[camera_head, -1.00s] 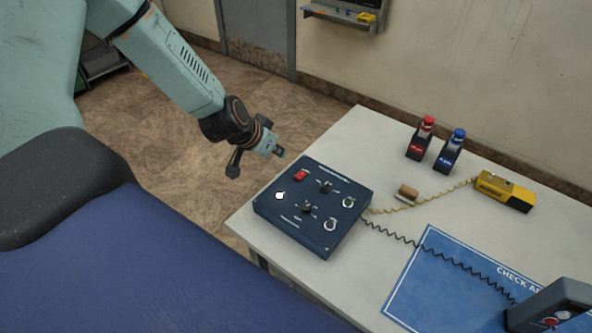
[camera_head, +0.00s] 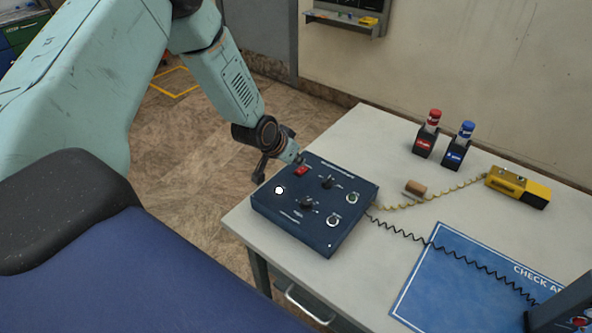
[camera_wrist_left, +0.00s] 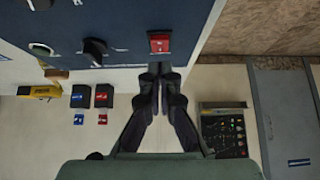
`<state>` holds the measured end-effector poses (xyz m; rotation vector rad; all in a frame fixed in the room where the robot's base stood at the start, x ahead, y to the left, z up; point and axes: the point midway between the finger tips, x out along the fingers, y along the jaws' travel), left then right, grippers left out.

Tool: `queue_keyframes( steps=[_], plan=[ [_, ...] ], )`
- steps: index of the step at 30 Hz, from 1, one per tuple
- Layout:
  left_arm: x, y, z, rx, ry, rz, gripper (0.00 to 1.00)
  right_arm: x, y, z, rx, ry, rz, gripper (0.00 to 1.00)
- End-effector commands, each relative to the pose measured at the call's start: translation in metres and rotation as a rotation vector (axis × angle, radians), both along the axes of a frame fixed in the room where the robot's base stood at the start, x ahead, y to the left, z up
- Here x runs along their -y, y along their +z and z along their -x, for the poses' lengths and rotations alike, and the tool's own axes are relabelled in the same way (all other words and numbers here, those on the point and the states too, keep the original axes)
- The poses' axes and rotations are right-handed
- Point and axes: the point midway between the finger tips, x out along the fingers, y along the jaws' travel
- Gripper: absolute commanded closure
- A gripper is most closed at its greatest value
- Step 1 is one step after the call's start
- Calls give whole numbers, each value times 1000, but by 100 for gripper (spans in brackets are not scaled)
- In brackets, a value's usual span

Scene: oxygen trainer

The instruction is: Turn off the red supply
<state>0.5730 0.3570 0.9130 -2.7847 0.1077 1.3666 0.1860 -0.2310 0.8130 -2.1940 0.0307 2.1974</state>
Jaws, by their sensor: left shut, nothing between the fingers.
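The dark blue control panel (camera_head: 285,222) lies on the white table. It carries a red switch (camera_head: 301,170) near its far left corner, black knobs (camera_head: 327,181) and round fittings. In the left wrist view the red switch (camera_wrist_left: 159,43) is just beyond my fingertips. My left gripper (camera_head: 297,159) is over the panel's far left edge, close to the red switch; I cannot tell whether it touches it. Its fingers are together and empty in the left wrist view (camera_wrist_left: 160,70). A red-capped holder (camera_head: 426,140) stands farther back. My right gripper does not show.
A blue-capped holder (camera_head: 459,147) stands beside the red one. A yellow device (camera_head: 517,186), a small brown block (camera_head: 415,188) and a blue mat (camera_head: 450,285) lie on the table. Coiled cords cross it. A grey box (camera_head: 565,305) is at the lower right.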

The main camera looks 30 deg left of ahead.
Motion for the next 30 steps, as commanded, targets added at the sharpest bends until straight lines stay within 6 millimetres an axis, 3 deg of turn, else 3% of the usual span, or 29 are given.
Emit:
queue_keyframes(
  steps=[7,30],
  plan=[
    [-1,-19,2,3,0,-1,100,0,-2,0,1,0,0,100],
    [-1,-27,4,3,1,-1,100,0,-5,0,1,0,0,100]
  ],
)
